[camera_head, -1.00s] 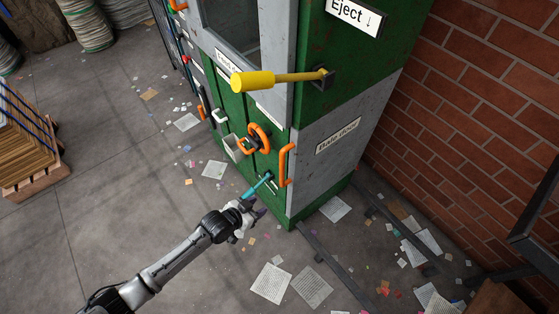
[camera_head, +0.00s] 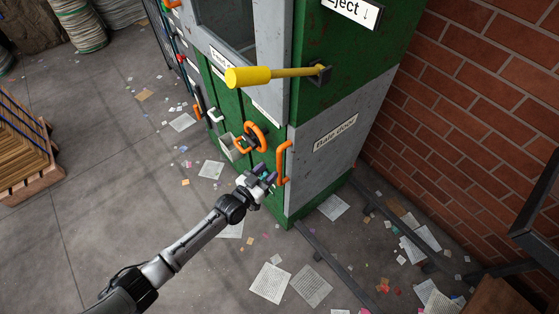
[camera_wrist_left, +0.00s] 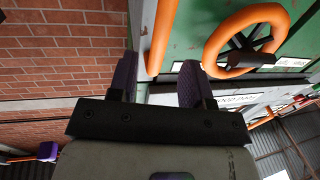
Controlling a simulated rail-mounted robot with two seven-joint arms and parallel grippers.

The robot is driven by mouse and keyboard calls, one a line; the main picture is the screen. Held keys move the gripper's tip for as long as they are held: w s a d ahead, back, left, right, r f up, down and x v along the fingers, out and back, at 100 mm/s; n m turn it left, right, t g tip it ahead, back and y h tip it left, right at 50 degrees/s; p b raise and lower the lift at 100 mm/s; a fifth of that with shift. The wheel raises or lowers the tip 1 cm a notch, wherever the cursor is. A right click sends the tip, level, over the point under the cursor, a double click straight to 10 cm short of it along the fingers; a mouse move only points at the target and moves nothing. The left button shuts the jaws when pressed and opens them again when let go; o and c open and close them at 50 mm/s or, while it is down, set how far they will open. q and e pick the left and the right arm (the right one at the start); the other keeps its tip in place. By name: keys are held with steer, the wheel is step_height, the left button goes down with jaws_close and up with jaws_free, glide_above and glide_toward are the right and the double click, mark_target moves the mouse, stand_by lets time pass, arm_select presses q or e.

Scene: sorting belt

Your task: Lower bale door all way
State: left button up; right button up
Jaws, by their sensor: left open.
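The bale door (camera_head: 330,140) is the grey panel low on the green machine, with a "Bale door" label; it stands upright, flush with the machine's side. An orange bar handle (camera_head: 284,162) runs vertically along its left edge. My left gripper (camera_head: 266,178) is open just left of the handle's lower part. In the left wrist view, the handle (camera_wrist_left: 163,38) appears between the two purple-padded fingers (camera_wrist_left: 160,82), its lower end near their tips. I cannot tell whether they touch it. My right gripper is not in view.
An orange handwheel (camera_head: 255,136) is close to the left of the handle; it shows large in the left wrist view (camera_wrist_left: 245,40). A yellow lever (camera_head: 275,76) sticks out above. A brick wall (camera_head: 470,120) stands right. Loose papers (camera_head: 270,283) litter the floor.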

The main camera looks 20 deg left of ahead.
mark_target(278, 162)
arm_select(q)
steer(key=b+x, duration=0.1)
steer(key=x, duration=0.5)
steer(key=shift+w+d, duration=0.15)
steer(key=shift+w, duration=0.05)
jaws_close()
stand_by(0.5)
